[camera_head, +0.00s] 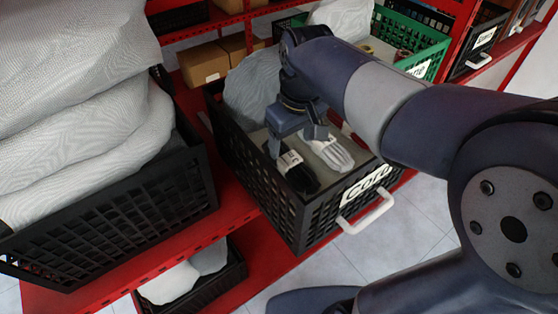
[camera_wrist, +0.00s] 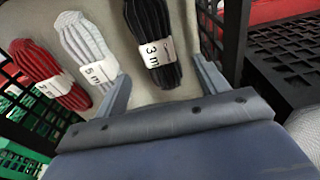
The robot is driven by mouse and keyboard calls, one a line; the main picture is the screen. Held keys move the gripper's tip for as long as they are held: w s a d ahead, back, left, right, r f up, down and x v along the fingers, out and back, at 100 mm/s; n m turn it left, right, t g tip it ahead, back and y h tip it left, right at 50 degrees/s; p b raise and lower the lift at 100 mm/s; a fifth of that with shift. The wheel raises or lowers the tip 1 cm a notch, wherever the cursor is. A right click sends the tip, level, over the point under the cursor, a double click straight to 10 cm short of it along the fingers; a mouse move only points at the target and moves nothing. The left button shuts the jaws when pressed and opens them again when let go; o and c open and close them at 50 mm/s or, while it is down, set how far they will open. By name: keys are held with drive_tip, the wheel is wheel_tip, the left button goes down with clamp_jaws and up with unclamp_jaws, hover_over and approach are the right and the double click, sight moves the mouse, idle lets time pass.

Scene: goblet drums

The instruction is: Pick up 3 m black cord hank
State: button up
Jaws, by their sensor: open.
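The black cord hank (camera_wrist: 150,18) lies in a black crate with a white band marked "3 m". It also shows in the head view (camera_head: 304,180), at the crate's front left. My gripper (camera_head: 296,143) is over the crate, pointing down, with its fingers apart. In the wrist view my gripper (camera_wrist: 161,68) is open, and the black hank's labelled end lies between the lines of the two fingers. Nothing is held. In the head view the gripper hides part of the crate's inside.
A white hank (camera_wrist: 82,38) marked "5 m" lies close left of the black one, with a red hank (camera_wrist: 40,62) beyond it. The crate (camera_head: 270,205) has mesh walls and a "Cord" label. Another black crate (camera_head: 130,225) with grey cloth stands left on the red shelf (camera_head: 235,222).

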sight(290, 159)
drive_tip(key=shift+f, duration=0.7)
drive_tip(key=shift+w+a+f, duration=0.15)
drive_tip(key=shift+f, duration=0.4)
drive_tip(key=f, duration=0.3)
drive_tip(key=f+p, duration=0.1)
drive_tip(key=f, duration=0.1)
drive_tip(key=shift+w, duration=0.25)
drive_tip(key=c, duration=1.1)
